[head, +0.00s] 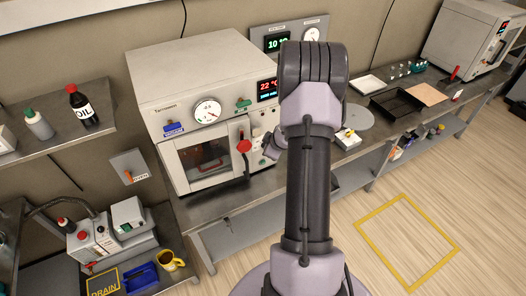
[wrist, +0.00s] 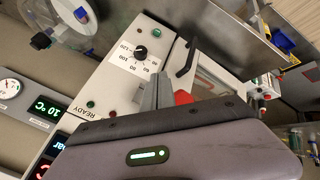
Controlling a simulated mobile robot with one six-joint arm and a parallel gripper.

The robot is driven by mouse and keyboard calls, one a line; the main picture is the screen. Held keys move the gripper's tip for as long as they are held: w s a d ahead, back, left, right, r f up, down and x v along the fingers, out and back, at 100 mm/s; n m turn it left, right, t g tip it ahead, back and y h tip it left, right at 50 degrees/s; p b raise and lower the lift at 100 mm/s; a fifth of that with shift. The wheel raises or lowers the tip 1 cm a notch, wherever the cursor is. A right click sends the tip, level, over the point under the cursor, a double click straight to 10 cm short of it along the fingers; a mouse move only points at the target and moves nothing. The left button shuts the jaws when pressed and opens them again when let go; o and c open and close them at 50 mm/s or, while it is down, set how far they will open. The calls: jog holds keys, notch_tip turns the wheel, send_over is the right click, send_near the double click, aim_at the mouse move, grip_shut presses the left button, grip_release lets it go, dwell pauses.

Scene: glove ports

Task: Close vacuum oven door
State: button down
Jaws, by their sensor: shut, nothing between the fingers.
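The vacuum oven (head: 195,72) is a white box on the steel bench in the head view. Its windowed door (head: 186,162) faces me and looks roughly in line with the front; I cannot tell whether a small gap is left. A red-hubbed handle (head: 243,147) with a black lever hangs at the door's right side. My gripper (head: 270,146) is just right of the handle, partly hidden by my arm. In the wrist view my gripper (wrist: 160,97) is shut and empty beside a red part (wrist: 183,97), contact unclear. The door's window (wrist: 208,85) lies beyond.
A knob (wrist: 140,51) is close to my fingers in the wrist view. A shelf with bottles (head: 84,108) is at left. Floor at right is clear.

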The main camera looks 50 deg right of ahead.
jog(key=a+f+m+t+h+b, duration=0.1)
jog(key=a+f+m+t+b, duration=0.55)
jog(key=f+b, duration=0.4)
jog(key=s+m+t+h+b, duration=0.3)
jog(key=s+h+b, duration=0.1)
jog(key=b, duration=0.1)
jog(key=r+x, duration=0.1)
jog(key=x, duration=1.2)
jog(key=shift+w+p, duration=0.3)
jog(key=shift+w, duration=0.15)
jog(key=shift+a+n, duration=0.1)
jog(key=shift+n, duration=0.15)
